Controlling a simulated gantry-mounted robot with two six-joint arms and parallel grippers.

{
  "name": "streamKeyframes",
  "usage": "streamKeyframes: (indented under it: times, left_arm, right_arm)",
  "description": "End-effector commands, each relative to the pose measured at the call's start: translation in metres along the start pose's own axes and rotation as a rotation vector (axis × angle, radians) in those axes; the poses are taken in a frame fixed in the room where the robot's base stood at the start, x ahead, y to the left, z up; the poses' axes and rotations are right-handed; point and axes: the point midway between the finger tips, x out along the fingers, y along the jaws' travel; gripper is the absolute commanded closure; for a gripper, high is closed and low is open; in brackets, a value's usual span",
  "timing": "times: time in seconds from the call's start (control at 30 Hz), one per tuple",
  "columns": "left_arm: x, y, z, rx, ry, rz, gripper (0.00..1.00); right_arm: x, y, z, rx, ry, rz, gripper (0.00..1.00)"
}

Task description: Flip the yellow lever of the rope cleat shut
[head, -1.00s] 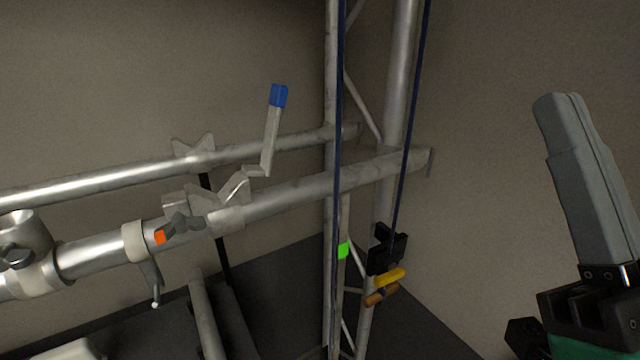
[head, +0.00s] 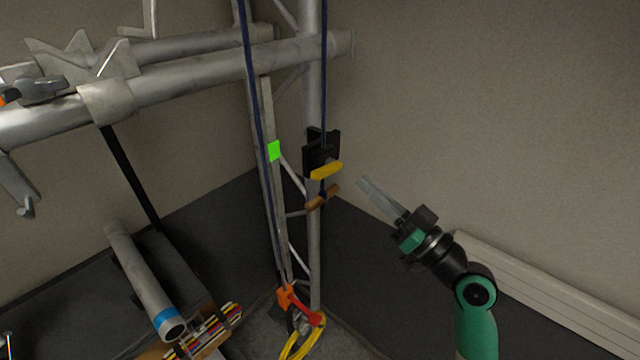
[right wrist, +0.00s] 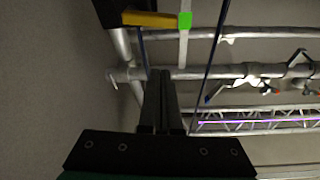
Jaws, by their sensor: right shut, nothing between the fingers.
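The rope cleat (head: 318,148) is a black block on the upright truss, with a dark blue rope (head: 324,80) running down into it. Its yellow lever (head: 327,171) sticks out at the bottom, tilted slightly up to the right. A brown wooden handle (head: 322,197) hangs just below. In the right wrist view the yellow lever (right wrist: 150,19) shows at the top, ahead of the fingers. My right gripper (head: 366,185) is shut and empty, to the right of the lever and slightly lower, apart from it. My left gripper is not in view.
A horizontal truss tube (head: 200,78) crosses above. Orange hardware with yellow rope (head: 300,340) lies at the truss foot. Open room lies right of the cleat, before the wall.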

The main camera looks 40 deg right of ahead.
Motion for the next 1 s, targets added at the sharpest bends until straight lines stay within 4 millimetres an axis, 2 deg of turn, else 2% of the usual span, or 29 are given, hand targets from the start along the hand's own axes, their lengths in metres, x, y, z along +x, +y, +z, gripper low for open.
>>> streamKeyframes:
  times: [0.17, 0.27, 0.63, 0.7, 0.8, 1.0]
  left_arm:
    - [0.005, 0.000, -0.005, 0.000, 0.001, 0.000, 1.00]
    - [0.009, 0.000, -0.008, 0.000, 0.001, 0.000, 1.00]
    - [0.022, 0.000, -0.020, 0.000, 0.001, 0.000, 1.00]
    - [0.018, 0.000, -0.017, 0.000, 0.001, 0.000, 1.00]
    - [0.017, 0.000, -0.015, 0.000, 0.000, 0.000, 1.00]
    - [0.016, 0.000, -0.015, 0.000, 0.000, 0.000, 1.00]
  right_arm:
    - [0.012, -0.002, -0.004, 0.001, 0.000, -0.004, 1.00]
    - [0.028, -0.003, -0.005, 0.000, 0.000, -0.006, 1.00]
    - [0.106, -0.004, -0.002, 0.001, -0.002, -0.005, 1.00]
    - [0.096, -0.002, 0.016, 0.002, -0.004, -0.003, 1.00]
    - [0.092, -0.002, 0.028, 0.001, -0.001, -0.002, 1.00]
    - [0.088, -0.002, 0.036, -0.001, 0.000, -0.002, 1.00]
